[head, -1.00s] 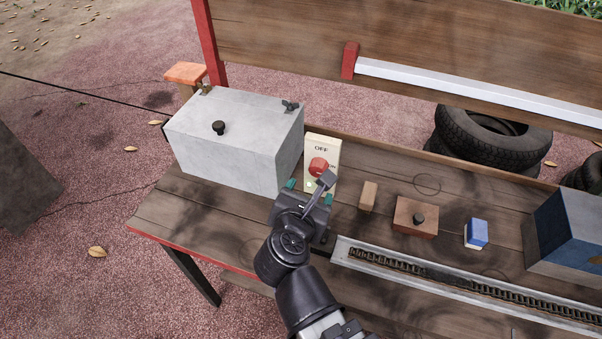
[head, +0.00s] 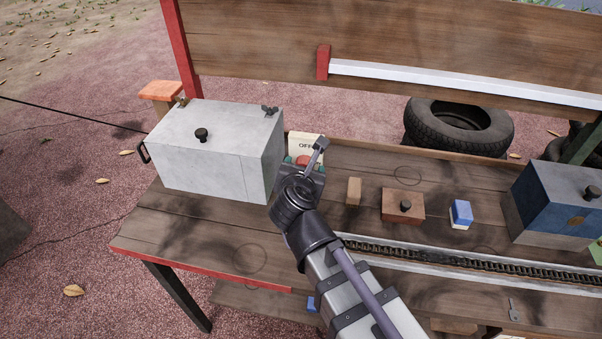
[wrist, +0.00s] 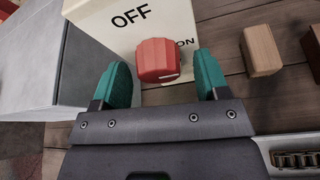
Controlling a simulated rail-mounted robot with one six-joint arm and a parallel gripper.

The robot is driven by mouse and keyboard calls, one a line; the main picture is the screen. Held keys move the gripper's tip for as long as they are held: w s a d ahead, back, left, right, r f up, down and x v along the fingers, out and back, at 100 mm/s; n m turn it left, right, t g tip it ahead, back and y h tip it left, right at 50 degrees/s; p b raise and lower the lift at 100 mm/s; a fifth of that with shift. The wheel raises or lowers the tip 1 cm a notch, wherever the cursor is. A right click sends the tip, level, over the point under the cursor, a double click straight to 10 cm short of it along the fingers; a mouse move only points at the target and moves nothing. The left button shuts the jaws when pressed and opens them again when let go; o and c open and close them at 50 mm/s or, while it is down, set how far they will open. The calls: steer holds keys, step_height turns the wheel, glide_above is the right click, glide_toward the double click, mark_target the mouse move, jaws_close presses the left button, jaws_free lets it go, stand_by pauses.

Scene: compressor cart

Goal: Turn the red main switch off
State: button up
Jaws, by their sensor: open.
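The red main switch is a round red knob (wrist: 158,60) on a cream switch box (wrist: 120,25). In the wrist view OFF is printed above the knob and ON to its right. A short pale mark on the knob's face points toward the right, on the ON side. My gripper (wrist: 160,85) is open, its teal fingertips to the left and right of the knob's lower part; whether they touch it I cannot tell. In the head view the switch box (head: 305,143) shows behind my gripper (head: 303,163), which hides most of the knob.
A grey metal box (head: 215,150) with a black knob stands close left of the switch. A small wooden block (head: 354,192), a brown box (head: 403,205) and a blue-and-white block (head: 460,213) lie to the right. A chain in a metal channel (head: 440,262) runs along the front.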

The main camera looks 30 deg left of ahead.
steer(key=shift+w, duration=0.1)
steer(key=c, duration=0.9)
steer(key=shift+a+n, duration=0.1)
steer(key=shift+n, duration=0.2)
steer(key=shift+a+f+n+t+h+b, duration=0.1)
steer(key=shift+n+t+h+b, duration=0.7)
steer(key=shift+n, duration=0.85)
steer(key=shift+d+f+n+t+h+b, duration=0.1)
steer(key=shift+n+t+h+b, duration=0.35)
steer(key=shift+n+h, duration=0.85)
steer(key=shift+a+n+t+h+b, duration=0.1)
steer(key=shift+n+t+h+b, duration=0.55)
steer(key=shift+n, duration=1.3)
steer(key=o, duration=0.9)
steer(key=shift+r, duration=0.1)
